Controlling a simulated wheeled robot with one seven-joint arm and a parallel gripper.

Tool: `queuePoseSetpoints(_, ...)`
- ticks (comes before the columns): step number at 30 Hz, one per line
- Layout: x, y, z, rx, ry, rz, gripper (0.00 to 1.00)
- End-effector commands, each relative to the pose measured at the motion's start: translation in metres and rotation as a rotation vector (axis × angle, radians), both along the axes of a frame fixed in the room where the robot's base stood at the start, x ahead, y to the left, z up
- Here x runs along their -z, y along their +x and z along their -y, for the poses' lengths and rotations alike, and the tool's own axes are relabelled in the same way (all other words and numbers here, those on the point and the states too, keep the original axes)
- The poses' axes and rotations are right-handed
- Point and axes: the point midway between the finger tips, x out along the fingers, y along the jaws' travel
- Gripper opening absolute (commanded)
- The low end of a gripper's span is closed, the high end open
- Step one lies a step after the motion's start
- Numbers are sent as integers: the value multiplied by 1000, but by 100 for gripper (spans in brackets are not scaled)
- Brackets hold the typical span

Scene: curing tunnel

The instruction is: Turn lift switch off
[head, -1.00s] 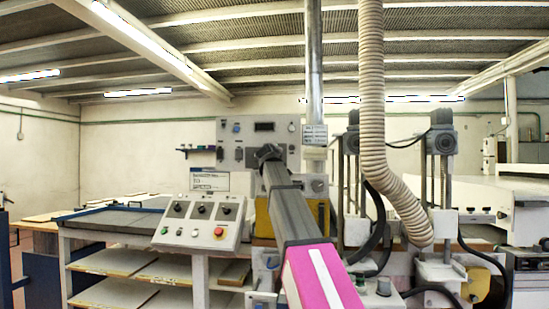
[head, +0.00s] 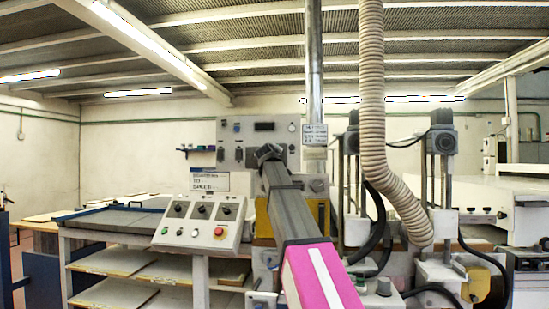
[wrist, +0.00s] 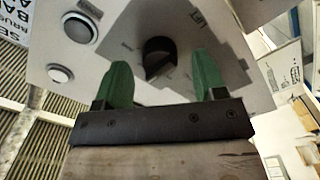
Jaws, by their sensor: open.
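A black rotary knob (wrist: 158,58) sits on a pale panel (wrist: 225,60) in the wrist view, with a small printed label beside it. In the head view my gripper (head: 268,153) is in front of the upright grey panel (head: 232,128), and my arm hides part of that panel.
A sloped console (head: 180,235) with several knobs and a red button (head: 219,231) stands lower left of my gripper. A ribbed hose (head: 372,100) hangs at right, near a metal pipe (head: 314,60).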

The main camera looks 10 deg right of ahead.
Motion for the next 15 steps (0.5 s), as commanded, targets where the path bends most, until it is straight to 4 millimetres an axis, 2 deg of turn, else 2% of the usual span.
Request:
queuePoseSetpoints(12,2,-73,-22,-1,1,1,64)
queuePoseSetpoints(15,1,-85,-27,-1,0,1,64)
